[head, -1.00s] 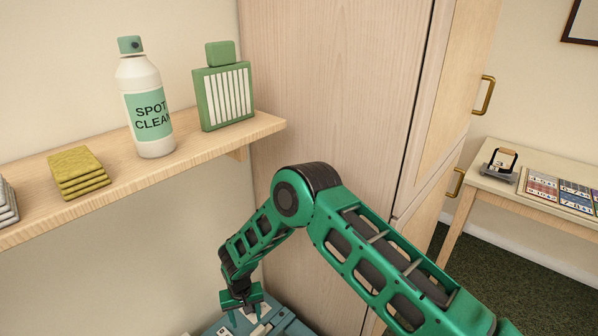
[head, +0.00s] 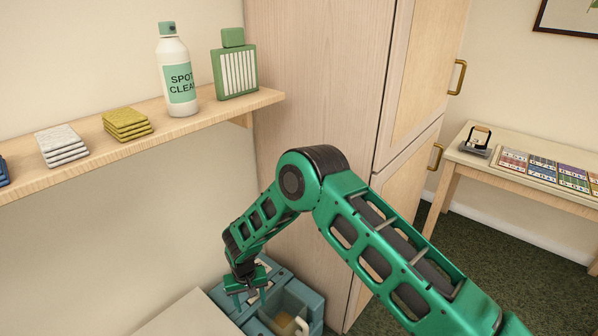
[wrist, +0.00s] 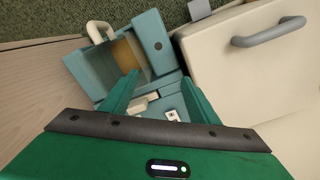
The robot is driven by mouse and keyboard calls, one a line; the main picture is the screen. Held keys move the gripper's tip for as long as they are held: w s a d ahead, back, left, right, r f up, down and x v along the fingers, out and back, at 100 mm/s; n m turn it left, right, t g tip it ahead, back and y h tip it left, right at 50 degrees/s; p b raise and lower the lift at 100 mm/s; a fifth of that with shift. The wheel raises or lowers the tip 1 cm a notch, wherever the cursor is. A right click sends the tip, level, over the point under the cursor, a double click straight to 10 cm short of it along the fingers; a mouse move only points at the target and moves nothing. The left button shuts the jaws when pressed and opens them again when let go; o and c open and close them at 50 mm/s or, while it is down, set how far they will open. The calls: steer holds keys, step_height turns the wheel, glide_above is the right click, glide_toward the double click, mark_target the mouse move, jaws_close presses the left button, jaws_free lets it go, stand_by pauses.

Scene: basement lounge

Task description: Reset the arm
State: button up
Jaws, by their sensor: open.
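My green arm reaches down and left in the head view, bent at the elbow. My gripper (head: 250,298) is at its lower end, pointing down above a teal box (head: 315,299). In the wrist view the two green fingers of my gripper (wrist: 158,88) are spread apart with nothing held between them. The teal box (wrist: 82,72) lies below and beyond them, with an open compartment and a cream handle (wrist: 98,29). Small white pieces (wrist: 143,103) show in the box between the fingers. Whether the fingers touch the box is unclear.
A cream unit (wrist: 240,70) with a grey handle stands beside the box. A tall wooden cabinet (head: 315,75) stands behind my arm. A side table (head: 480,165) is right.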

steer(key=w+d+r+m+h, duration=0.1)
steer(key=w+d+r, duration=0.3)
steer(key=d+r, duration=0.6)
steer(key=w+d+r+m, duration=0.1)
steer(key=w+d+r, duration=0.3)
steer(key=d+r, duration=0.6)
steer(key=s+d+r+m, duration=0.1)
steer(key=s+d+r, duration=0.1)
steer(key=d+r, duration=0.6)
steer(key=s+d+r+m, duration=0.1)
steer(key=s+d+r, duration=0.2)
steer(key=d+r, duration=0.5)
steer(key=s+d+r+m, duration=0.2)
steer(key=s+d+r, duration=0.2)
steer(key=s+d, duration=0.45)
steer(key=s+d+r+m, duration=0.1)
steer(key=s+d+r, duration=0.3)
steer(key=s+d, duration=0.4)
steer(key=s+d+m, duration=0.1)
steer(key=s+d, duration=0.1)
steer(key=s, duration=0.6)
steer(key=s+d+r+m+y, duration=0.1)
steer(key=s+d, duration=0.1)
steer(key=s, duration=0.7)
steer(key=shift+d+r+m, duration=0.2)
steer(key=shift+d+m, duration=0.1)
steer(key=shift+m, duration=0.1)
steer(key=shift+s, duration=0.1)
